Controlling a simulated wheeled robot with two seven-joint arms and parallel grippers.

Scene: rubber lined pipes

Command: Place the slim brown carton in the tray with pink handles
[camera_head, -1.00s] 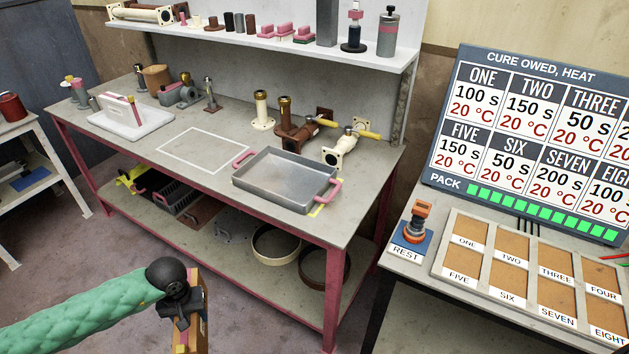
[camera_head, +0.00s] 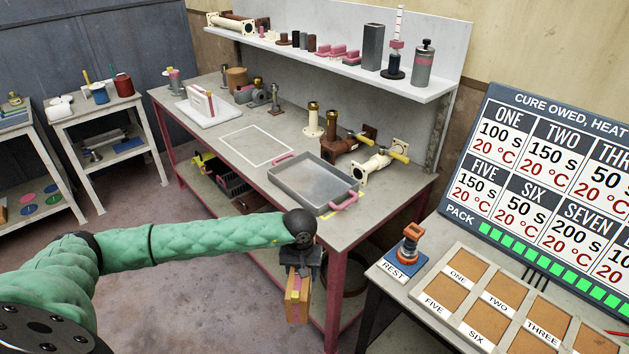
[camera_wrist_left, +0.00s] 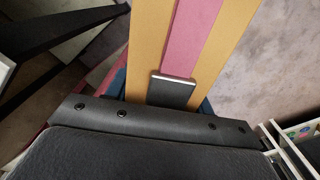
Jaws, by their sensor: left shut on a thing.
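The slim brown carton (camera_head: 298,297) hangs below my left gripper (camera_head: 300,266), beside the front edge of the workbench and below the level of its top. My left gripper is shut on it. In the left wrist view the carton (camera_wrist_left: 151,45) shows tan sides with a pink band, with a dark finger (camera_wrist_left: 172,90) against it. The grey metal tray with pink handles (camera_head: 285,183) lies on the bench top, beyond and above the gripper. It looks empty. My right gripper is not in view.
The workbench (camera_head: 213,160) has a white outlined rectangle (camera_head: 250,145) left of the tray and pipe fittings (camera_head: 345,140) behind it. A red bench leg stands right beside the carton. A side table at right holds an orange tool on a REST pad (camera_head: 398,268) and labelled cork panels.

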